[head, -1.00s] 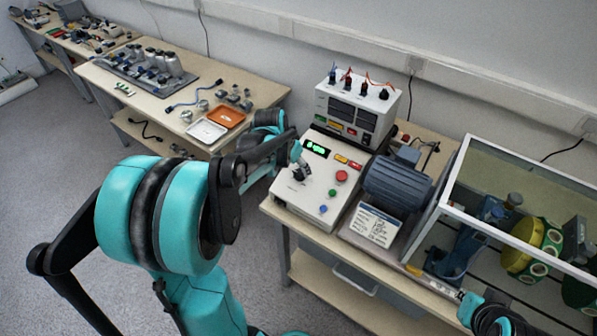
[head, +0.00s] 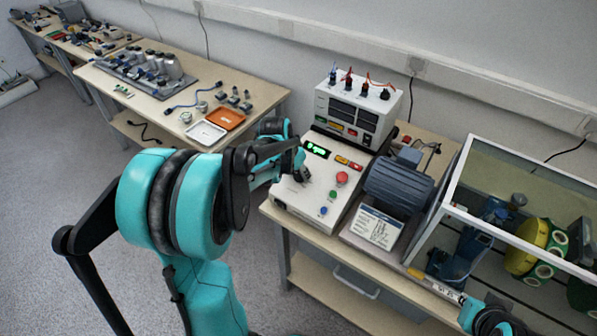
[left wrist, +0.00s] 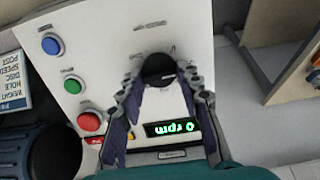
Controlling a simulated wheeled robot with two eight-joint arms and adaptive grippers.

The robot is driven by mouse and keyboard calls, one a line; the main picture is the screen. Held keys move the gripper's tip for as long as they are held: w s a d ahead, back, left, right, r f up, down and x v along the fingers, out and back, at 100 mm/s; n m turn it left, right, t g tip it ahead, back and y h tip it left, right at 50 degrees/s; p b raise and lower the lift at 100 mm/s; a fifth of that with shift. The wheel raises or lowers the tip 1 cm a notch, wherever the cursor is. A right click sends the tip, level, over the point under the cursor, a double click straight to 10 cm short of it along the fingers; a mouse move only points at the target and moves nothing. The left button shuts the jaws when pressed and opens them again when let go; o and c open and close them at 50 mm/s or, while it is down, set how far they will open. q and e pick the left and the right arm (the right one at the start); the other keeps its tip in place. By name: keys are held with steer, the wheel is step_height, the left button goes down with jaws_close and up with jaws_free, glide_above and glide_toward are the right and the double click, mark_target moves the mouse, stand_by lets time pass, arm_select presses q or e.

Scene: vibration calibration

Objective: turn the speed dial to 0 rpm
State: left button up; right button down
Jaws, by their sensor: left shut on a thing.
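The control box (head: 318,200) stands on the bench, with a lit green display (head: 316,149) on its sloped top. In the left wrist view the display (left wrist: 171,128) appears upside down and reads 0 rpm. The black round speed dial (left wrist: 158,68) sits on the white panel in that view. My left gripper (left wrist: 160,78) has its two fingers on either side of the dial, shut on it. In the head view the left gripper (head: 302,175) is over the panel's left part and mostly hides the dial. My right gripper does not show; only part of the right arm shows at bottom right.
A red button (head: 342,178), a green button (head: 333,194) and a blue button (head: 323,210) lie beside the dial. A grey motor (head: 397,186) and a clear-sided guard (head: 520,165) stand to the right. A meter box (head: 357,108) stands behind.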

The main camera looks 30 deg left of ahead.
arm_select(q)
steer(key=n, duration=0.4)
steer(key=shift+a+p, duration=0.1)
steer(key=shift+p, duration=0.3)
steer(key=n, duration=0.4)
steer(key=shift+n+p, duration=0.3)
stand_by(0.3)
steer(key=o, duration=1.1)
steer(key=shift+o, duration=0.2)
steer(key=shift+s+a, duration=0.1)
steer(key=v, duration=1.1)
steer(key=shift+s+a+r, duration=0.15)
steer(key=shift+r, duration=0.25)
